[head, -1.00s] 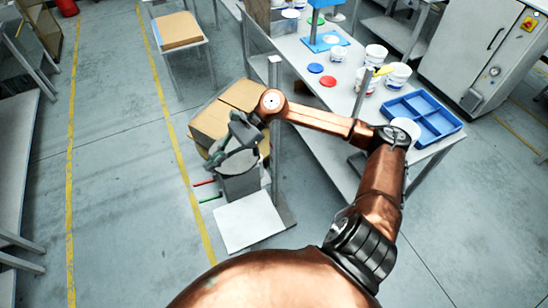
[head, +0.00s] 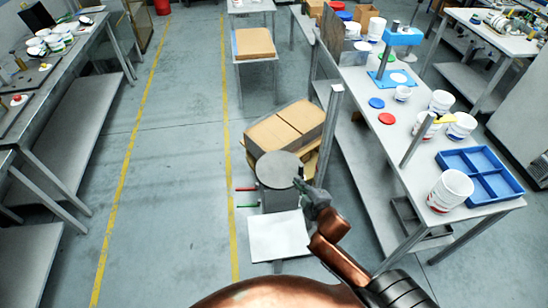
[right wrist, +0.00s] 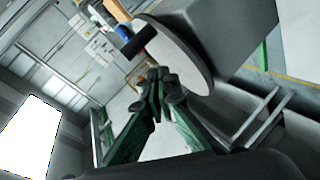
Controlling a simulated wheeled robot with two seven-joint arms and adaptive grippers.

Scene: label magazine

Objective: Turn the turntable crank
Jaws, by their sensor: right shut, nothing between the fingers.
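The turntable is a grey round plate (head: 279,167) on a grey block-like body, standing low among the furniture. A red rod (head: 246,189) and a green rod (head: 248,206) stick out from the left of its body. My right gripper (head: 299,182) is shut and empty at the plate's right edge. In the right wrist view the shut fingertips (right wrist: 158,74) are close to the rim of the pale plate (right wrist: 178,55). There a short black cylinder (right wrist: 139,42), perhaps the crank handle, shows by the plate. I cannot tell whether the fingers touch anything. My left gripper is not in view.
A white square plate (head: 279,236) lies in front of the turntable. Cardboard boxes (head: 286,128) are behind it. A grey post (head: 329,135) and a table with white tubs and a blue tray (head: 481,174) stand to the right. Floor on the left is clear.

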